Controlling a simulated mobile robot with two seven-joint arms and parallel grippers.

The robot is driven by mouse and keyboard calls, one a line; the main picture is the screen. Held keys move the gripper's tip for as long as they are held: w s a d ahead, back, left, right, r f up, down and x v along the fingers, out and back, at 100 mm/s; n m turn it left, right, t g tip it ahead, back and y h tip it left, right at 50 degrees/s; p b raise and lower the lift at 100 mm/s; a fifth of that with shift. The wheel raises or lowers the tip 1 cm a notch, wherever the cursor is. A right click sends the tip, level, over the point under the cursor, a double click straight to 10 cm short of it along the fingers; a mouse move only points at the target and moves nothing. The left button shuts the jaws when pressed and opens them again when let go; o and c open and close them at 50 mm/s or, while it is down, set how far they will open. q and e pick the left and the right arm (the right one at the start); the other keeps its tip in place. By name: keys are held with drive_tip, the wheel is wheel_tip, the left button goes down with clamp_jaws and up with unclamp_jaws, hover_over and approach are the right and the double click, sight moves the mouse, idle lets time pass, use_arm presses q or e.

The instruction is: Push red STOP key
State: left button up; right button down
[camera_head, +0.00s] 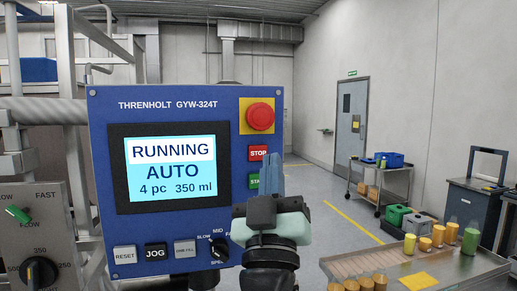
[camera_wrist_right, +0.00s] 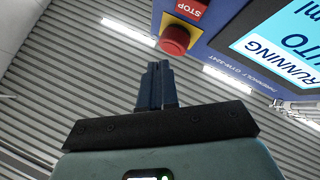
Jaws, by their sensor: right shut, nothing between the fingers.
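The red STOP key (camera_head: 258,153) is on the right side of the blue control panel (camera_head: 103,112), under a red mushroom button (camera_head: 260,116) on a yellow plate. My right gripper (camera_head: 271,156) is shut and empty, its fingers pointing up. In the head view its tips overlap the right edge of the STOP key, and the fingers partly hide the green START key (camera_head: 254,181). In the right wrist view the STOP key (camera_wrist_right: 190,8) appears upside down at the top edge, and the fingertips (camera_wrist_right: 157,65) are just below the mushroom button. I see no clear contact. My left gripper is out of view.
The display (camera_head: 168,172) reads RUNNING, AUTO, 4 pc, 350 ml. RESET (camera_head: 124,254), JOG (camera_head: 155,252) and another key line the panel's bottom beside a black selector knob (camera_head: 219,249). A metal table (camera_head: 450,268) with bottles stands at right. Open floor lies behind.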

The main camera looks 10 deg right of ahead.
sight(258, 153)
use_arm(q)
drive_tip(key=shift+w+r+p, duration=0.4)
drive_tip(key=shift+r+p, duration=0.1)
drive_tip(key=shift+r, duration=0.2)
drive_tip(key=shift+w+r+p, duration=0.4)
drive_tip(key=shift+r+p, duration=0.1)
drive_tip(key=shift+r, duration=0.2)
use_arm(e)
drive_tip(key=shift+w+a, duration=0.1)
drive_tip(key=shift+w, duration=2.8)
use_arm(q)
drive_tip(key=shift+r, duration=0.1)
use_arm(e)
drive_tip(key=shift+w, duration=0.1)
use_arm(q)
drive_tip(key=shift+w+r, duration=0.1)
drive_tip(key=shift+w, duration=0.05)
use_arm(e)
drive_tip(key=shift+w, duration=0.3)
